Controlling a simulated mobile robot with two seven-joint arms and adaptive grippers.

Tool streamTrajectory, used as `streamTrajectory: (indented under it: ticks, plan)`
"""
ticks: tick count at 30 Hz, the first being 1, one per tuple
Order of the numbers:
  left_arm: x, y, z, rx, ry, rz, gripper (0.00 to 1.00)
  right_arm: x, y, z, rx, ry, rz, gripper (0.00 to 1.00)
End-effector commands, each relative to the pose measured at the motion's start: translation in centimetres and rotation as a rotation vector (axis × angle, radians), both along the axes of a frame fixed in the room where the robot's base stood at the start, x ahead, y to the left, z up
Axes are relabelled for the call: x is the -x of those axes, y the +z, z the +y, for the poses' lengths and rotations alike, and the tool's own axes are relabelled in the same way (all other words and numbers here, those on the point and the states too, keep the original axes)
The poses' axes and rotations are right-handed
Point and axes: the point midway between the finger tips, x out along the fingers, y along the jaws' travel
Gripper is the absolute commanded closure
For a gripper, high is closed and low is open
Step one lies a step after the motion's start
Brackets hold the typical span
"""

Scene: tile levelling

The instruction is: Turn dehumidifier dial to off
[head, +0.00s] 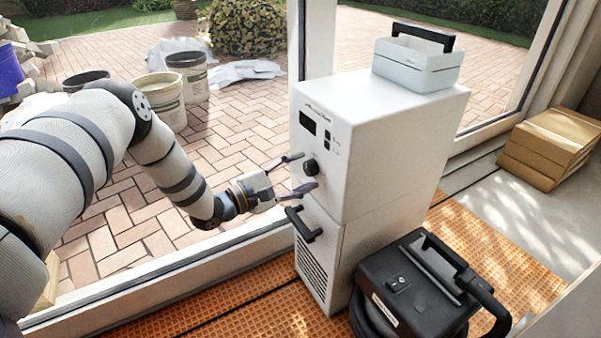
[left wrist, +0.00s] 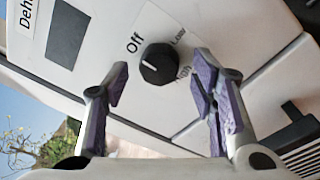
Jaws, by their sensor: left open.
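The white dehumidifier (head: 375,150) stands upright by the window frame, with a dark display on its front. Its black round dial (head: 311,167) sits below the display. In the left wrist view the dial (left wrist: 158,64) is unobstructed, with labels reading Off, Low and High around it. A pale mark shows on the dial's face; which label it points to is hard to tell. My left gripper (head: 298,173) is open in front of the dial. In the left wrist view its purple-padded fingers (left wrist: 162,84) are spread to either side of the dial, apart from it. My right gripper is not in view.
A white box with a black handle (head: 418,64) sits on top of the dehumidifier. A black machine (head: 412,285) stands close at its right front. A black handle (head: 303,225) juts out below the dial. Buckets (head: 160,95) stand outside on the paving.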

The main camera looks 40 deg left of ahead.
Motion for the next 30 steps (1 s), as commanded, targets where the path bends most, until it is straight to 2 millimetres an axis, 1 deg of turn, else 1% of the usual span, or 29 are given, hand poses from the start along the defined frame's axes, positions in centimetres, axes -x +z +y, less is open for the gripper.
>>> streamTrajectory:
  ticks: [2, 9, 12, 14, 18, 30]
  plan:
    - [1.3, -0.1, 0.5, 0.002, 0.003, 0.003, 0.48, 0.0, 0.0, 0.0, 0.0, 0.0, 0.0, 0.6]
    - [7.5, 0.0, 2.4, 0.003, 0.003, 0.003, 0.48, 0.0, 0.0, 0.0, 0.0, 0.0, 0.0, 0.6]
    - [9.4, 0.0, 2.9, 0.002, 0.002, 0.002, 0.48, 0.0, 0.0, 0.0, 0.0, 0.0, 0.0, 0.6]
    - [10.2, 0.0, 3.2, 0.001, 0.0, 0.002, 0.48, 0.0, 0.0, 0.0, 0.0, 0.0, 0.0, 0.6]
    - [11.1, 0.0, 3.4, 0.001, 0.0, 0.002, 0.48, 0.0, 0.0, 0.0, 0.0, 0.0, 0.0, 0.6]
    - [11.1, 0.0, 3.4, 0.0, -0.001, 0.002, 0.48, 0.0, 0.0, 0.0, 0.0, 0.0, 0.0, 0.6]
